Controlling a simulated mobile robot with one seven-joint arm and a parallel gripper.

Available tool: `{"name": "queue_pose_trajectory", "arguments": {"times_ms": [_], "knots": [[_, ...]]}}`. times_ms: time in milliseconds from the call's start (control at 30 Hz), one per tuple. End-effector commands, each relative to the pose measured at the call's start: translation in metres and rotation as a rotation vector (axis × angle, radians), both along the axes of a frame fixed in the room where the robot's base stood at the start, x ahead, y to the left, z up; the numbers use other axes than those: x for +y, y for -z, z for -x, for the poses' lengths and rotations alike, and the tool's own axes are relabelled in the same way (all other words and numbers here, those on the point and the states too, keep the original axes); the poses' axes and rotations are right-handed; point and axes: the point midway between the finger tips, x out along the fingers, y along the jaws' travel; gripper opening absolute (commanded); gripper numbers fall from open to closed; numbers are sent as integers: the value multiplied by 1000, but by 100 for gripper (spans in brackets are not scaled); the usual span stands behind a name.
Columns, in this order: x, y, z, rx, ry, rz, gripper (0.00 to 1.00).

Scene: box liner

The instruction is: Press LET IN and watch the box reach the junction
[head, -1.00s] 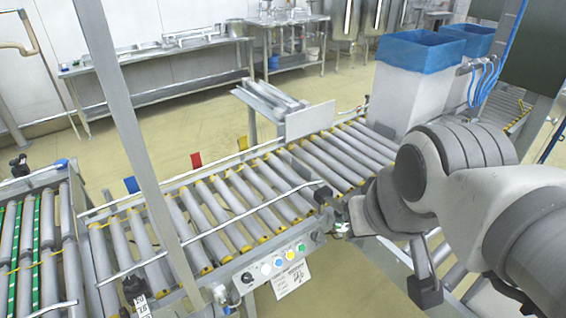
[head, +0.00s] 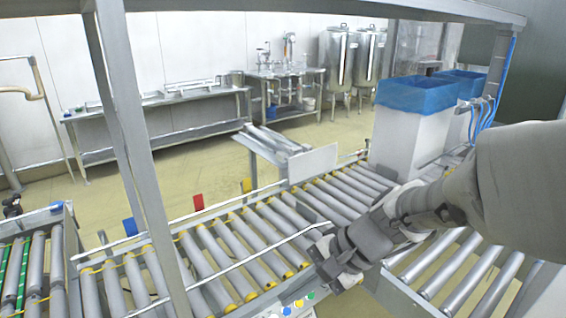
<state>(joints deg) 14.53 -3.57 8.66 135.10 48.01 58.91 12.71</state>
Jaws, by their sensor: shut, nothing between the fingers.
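A white box with a blue liner (head: 408,135) stands upright on the right part of the roller conveyor (head: 262,235). A second blue-lined box (head: 463,80) stands behind it to the right, partly hidden. The button panel is at the bottom edge, mostly cut off, with a green button (head: 311,296), a yellow button (head: 298,303) and a blue one (head: 287,310). No label reads LET IN clearly. My gripper (head: 331,268) is shut and empty, above and to the right of the buttons, apart from them in the picture.
Grey frame posts (head: 135,150) and a top beam cross the view. A pale plate (head: 312,163) stands at the conveyor's far side. Red (head: 198,202), blue and yellow tabs line the far rail. Another conveyor with green strips (head: 22,265) is at left.

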Motion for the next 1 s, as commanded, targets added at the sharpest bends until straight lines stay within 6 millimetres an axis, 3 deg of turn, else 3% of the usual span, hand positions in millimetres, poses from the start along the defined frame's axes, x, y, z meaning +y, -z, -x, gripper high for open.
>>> {"name": "queue_pose_trajectory", "arguments": {"times_ms": [33, 300, 500, 767, 1000], "knots": [[4, 13, -7, 48, 46, -50, 0], [20, 48, -51, 273, 304, -330, 0], [21, 75, -90, 437, 506, -541, 0], [4, 118, -143, 641, 783, -823, 0], [-27, 170, -188, 821, 1047, -1091, 0]]}}
